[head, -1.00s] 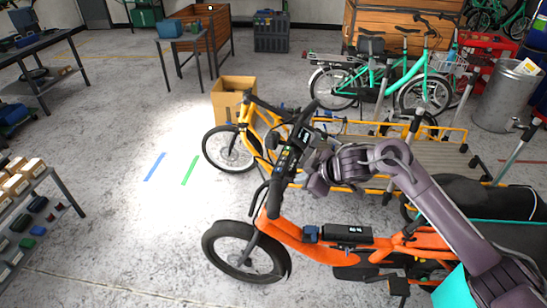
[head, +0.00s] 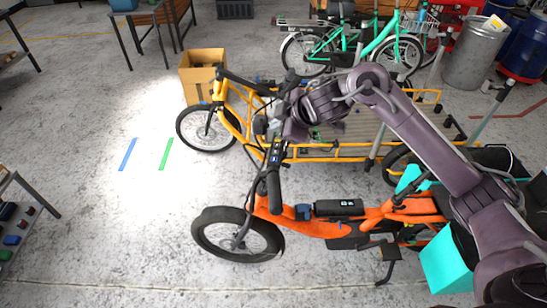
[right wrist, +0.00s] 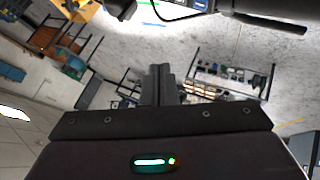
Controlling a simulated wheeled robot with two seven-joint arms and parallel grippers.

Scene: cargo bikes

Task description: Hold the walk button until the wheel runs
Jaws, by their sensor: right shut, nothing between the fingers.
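The orange cargo bike (head: 330,222) stands in the front middle. Its dark front wheel (head: 238,236) is on the floor. A small dark control unit (head: 275,154) sits on its handlebar; the walk button itself is too small to make out. My right gripper (head: 270,126) is at the far part of this handlebar, just beyond the control unit; I cannot tell whether it touches. In the right wrist view its two fingers (right wrist: 160,70) are together and empty, with a dark bar (right wrist: 262,18) at the top. My left gripper is out of view.
A yellow cargo bike (head: 225,115) stands close behind the orange one. A cardboard box (head: 203,72) is behind its front wheel. A teal bike (head: 375,40) and a metal bin (head: 474,52) are farther back.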

